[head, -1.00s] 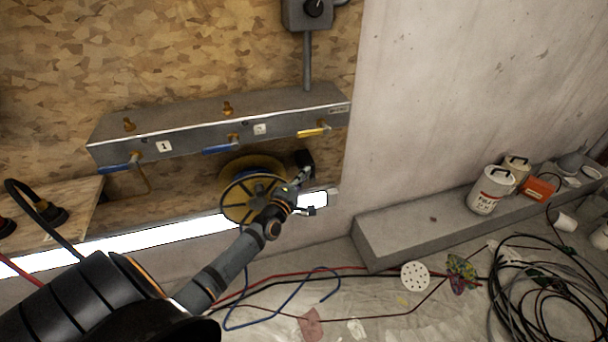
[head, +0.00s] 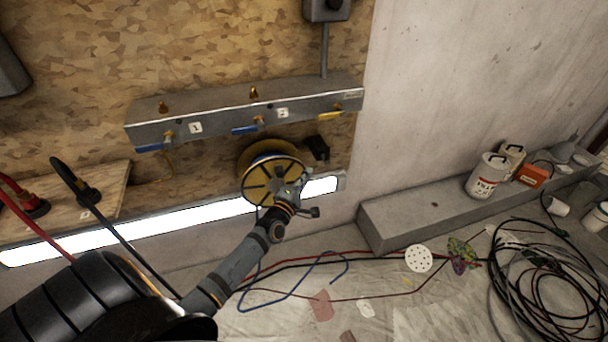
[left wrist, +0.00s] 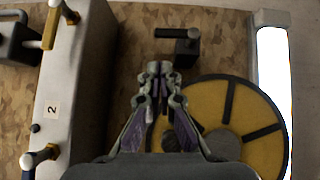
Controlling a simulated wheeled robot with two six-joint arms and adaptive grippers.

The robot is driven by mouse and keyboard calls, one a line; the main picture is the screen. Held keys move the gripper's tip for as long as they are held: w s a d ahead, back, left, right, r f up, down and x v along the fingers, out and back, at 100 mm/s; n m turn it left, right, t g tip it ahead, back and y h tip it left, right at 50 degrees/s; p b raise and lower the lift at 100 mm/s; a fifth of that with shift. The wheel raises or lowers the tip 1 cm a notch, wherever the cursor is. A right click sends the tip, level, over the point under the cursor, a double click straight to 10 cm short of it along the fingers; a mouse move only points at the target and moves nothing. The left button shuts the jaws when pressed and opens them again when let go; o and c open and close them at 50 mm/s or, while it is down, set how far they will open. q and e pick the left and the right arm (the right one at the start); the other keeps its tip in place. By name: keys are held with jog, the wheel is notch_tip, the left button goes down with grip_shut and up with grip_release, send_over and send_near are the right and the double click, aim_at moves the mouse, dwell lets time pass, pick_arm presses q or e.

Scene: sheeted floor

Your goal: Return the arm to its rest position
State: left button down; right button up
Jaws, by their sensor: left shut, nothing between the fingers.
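My left arm reaches in from the lower left of the head view. Its gripper (head: 305,203) is in front of the lower right of a yellow-and-black reel (head: 265,183) on the wall. In the left wrist view the gripper (left wrist: 160,72) is shut with nothing between its fingers. There the reel (left wrist: 258,118) lies to the right, partly hidden behind the gripper. Whether they touch, I cannot tell. My right gripper is not in view.
A grey valve manifold (head: 225,113) with blue and yellow handles is above the reel. A bright light strip (head: 130,235) runs below. Coiled black cable (head: 535,280) and hoses lie on the sheeted floor.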

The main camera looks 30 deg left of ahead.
pick_arm(q)
jog(key=s+f+m+g+p, duration=0.4)
jog(key=s+f, duration=0.3)
jog(key=f, duration=0.5)
jog(key=s+f+m+g+p, duration=0.4)
jog(key=s+f, duration=0.4)
jog(key=f, duration=0.5)
jog(key=s+d+f+m+g+p, duration=0.1)
jog(key=s+f+m+g, duration=0.2)
jog(key=s, duration=0.8)
jog(key=s+d+f+m+g+p, duration=0.1)
jog(key=s+f+m, duration=0.4)
jog(key=s, duration=0.7)
jog(key=s+d+f+m+g+p, duration=0.1)
jog(key=s+d+f+m+g, duration=0.2)
jog(key=s, duration=0.8)
jog(key=f+m+g, duration=0.1)
jog(key=g, duration=0.1)
jog(key=shift+s+d+f+g+h+p, duration=0.15)
jog(key=shift+s+f+g+h+p, duration=0.15)
jog(key=shift+s+h+p, duration=0.1)
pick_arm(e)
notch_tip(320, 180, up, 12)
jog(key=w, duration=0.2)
